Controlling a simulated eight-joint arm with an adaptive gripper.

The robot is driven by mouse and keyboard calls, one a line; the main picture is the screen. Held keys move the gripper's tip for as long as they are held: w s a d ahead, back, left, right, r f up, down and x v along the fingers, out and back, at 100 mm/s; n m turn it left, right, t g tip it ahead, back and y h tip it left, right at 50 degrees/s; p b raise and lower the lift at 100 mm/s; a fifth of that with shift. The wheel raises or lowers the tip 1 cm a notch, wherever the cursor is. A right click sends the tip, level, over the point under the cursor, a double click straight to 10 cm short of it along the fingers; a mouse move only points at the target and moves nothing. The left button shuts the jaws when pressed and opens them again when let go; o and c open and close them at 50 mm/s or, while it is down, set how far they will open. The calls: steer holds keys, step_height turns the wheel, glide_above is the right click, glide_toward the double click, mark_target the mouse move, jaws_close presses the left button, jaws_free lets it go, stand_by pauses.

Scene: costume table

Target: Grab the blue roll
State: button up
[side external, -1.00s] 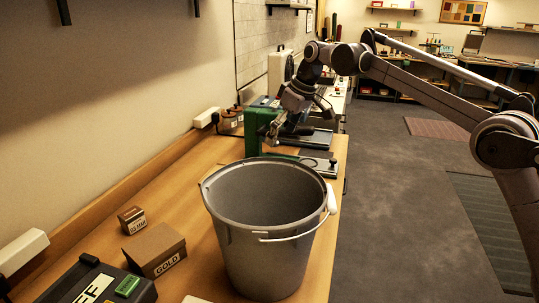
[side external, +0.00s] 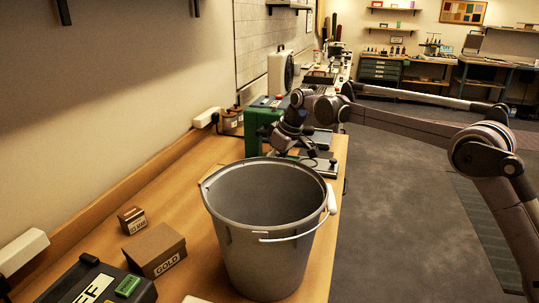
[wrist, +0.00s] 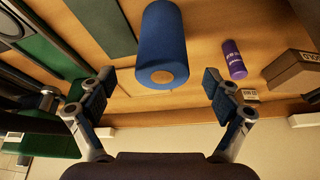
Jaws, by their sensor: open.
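In the wrist view the blue roll (wrist: 162,45) lies or stands on the wooden table, with a tan round end facing the camera. My gripper (wrist: 157,90) is open, one finger to the left and one to the right of the roll's line. The roll sits ahead of the fingertips, and nothing is between the pads. In the side view my gripper end is low behind the grey bucket (side external: 268,240), whose rim hides the tips. The blue roll is hidden there.
A green machine (side external: 258,122) stands behind the bucket. A purple cylinder (wrist: 234,60) and a small labelled box (wrist: 249,95) are right of the roll in the wrist view. A brown box marked GOLD (side external: 155,250) and a black case (side external: 95,285) lie at the front left.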

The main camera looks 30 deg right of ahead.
steer(key=shift+x, duration=2.7)
steer(key=shift+a, duration=0.2)
steer(key=c, duration=1.3)
